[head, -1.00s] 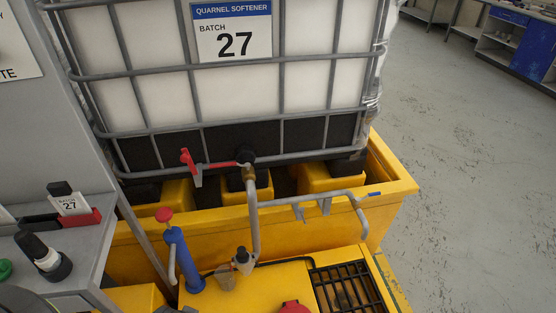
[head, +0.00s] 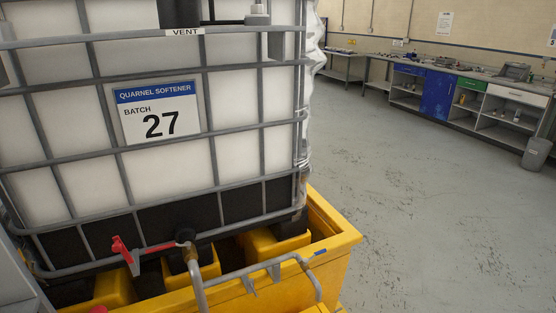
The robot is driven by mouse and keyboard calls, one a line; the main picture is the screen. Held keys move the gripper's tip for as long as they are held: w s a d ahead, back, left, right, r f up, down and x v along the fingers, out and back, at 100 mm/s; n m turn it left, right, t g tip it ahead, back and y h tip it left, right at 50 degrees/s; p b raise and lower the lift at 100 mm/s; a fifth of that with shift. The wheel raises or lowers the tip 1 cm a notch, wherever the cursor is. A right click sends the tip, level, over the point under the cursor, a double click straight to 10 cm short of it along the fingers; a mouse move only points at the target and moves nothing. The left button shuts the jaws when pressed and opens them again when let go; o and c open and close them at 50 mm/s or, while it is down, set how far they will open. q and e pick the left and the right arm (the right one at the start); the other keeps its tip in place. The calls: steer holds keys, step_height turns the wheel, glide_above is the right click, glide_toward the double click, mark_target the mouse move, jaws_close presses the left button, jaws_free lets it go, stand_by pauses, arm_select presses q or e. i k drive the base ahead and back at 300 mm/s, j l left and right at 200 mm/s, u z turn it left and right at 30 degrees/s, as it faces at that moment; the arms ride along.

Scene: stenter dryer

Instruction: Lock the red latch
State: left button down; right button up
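The red latch (head: 121,247) shows at the lower left of the head view, by the bottom rail of the caged white tank (head: 88,160). A red bar (head: 158,247) runs from it toward the dark outlet valve (head: 186,236) at the tank's base. A grey bracket (head: 133,265) hangs just below the latch. I cannot tell whether the latch is engaged. Neither of my grippers is in view.
The tank stands in a yellow bund (head: 318,247). A grey pipe (head: 197,285) drops from the valve, and a grey rail (head: 270,264) crosses the bund's front. Open floor (head: 410,190) lies to the right, with a workbench (head: 440,85) along the far wall.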

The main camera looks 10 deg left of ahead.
mark_target(118, 246)
steer(key=u, duration=1.3)
